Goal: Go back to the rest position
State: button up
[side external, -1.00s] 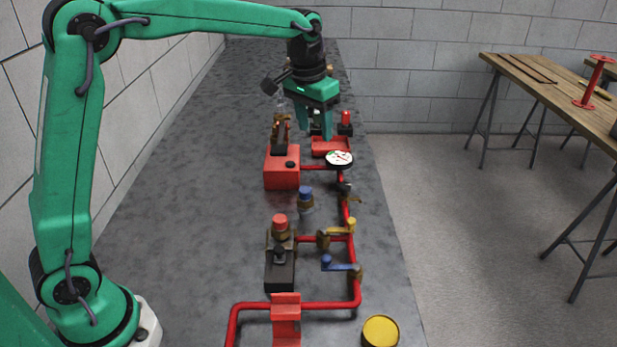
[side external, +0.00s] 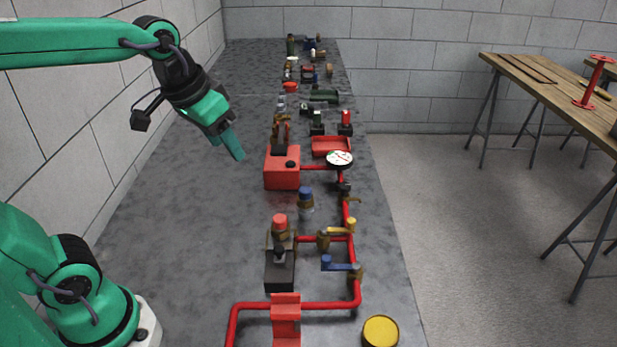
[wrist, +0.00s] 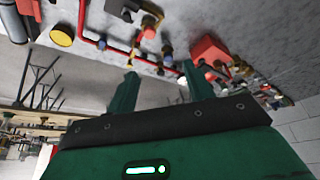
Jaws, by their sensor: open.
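My green gripper (side external: 228,143) hangs above the bench to the left of the red pump box (side external: 282,170), tilted with its fingers pointing down and right. It touches nothing that I can see. In the wrist view its two fingers (wrist: 155,92) stand apart with nothing between them. The pumpset stands along the bench, with red pipes (side external: 330,305), a white gauge (side external: 340,158), a yellow-handled valve (side external: 350,226) and a blue-handled valve (side external: 340,265).
The grey bench (side external: 190,230) is bare to the left of the pumpset. A red tray (side external: 331,146) and several small parts lie farther back. A yellow round cap (side external: 380,331) is at the front. A block wall (side external: 60,120) bounds the left side. A wooden table (side external: 550,85) stands apart at right.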

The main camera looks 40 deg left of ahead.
jog(key=s+f+t, duration=0.1)
jog(key=s+f, duration=0.2)
jog(key=s, duration=0.4)
jog(key=shift+s+a+f, duration=0.25)
jog(key=shift+f, duration=0.1)
